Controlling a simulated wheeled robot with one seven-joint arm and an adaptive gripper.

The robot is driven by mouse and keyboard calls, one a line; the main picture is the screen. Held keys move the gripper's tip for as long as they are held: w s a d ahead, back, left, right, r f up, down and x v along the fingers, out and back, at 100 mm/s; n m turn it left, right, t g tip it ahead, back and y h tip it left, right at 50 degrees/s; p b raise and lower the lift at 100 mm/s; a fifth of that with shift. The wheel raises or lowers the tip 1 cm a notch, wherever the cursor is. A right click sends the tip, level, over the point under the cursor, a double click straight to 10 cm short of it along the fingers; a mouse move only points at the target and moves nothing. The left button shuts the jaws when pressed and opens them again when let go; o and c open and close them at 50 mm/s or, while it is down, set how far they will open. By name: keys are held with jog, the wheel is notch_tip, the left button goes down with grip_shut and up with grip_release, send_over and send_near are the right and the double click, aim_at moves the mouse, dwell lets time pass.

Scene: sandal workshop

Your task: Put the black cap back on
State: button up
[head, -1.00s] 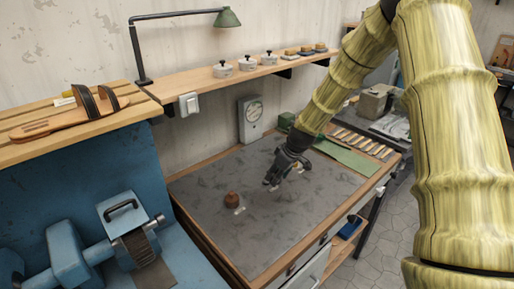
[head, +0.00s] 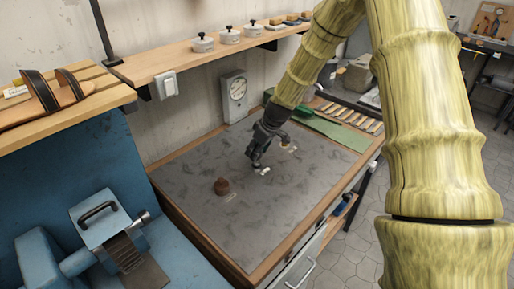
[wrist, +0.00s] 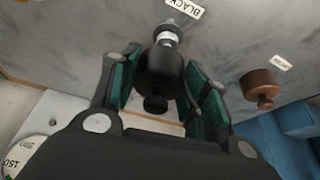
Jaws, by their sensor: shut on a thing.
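My gripper (head: 255,163) is low over the grey bench top (head: 205,214), fingers pointing down. In the wrist view, its green-padded fingers (wrist: 162,66) are shut on the black cap (wrist: 157,72), a dark round body with a small knob facing the camera. A small pale metallic piece (wrist: 167,36) shows just past the cap; I cannot tell whether the two touch. A white label reading BLACK (wrist: 187,8) lies beyond it. In the head view, the fingers hide the cap.
A brown knobbed piece (head: 222,186) stands on the bench to the left, also in the wrist view (wrist: 258,84), with a small label beside it. A dial device (head: 234,95) stands at the wall. A green mat (head: 335,131) and several tools lie at the back right.

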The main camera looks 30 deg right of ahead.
aim_at(258, 162)
jog(key=shift+s+f+b, duration=0.35)
jog(key=shift+f, duration=0.2)
jog(key=shift+w+f+b, duration=0.1)
jog(key=shift+f+b, duration=0.85)
jog(key=shift+f, duration=0.7)
jog(key=o, duration=1)
jog(key=shift+v, duration=5.95)
jog(key=shift+d, duration=0.15)
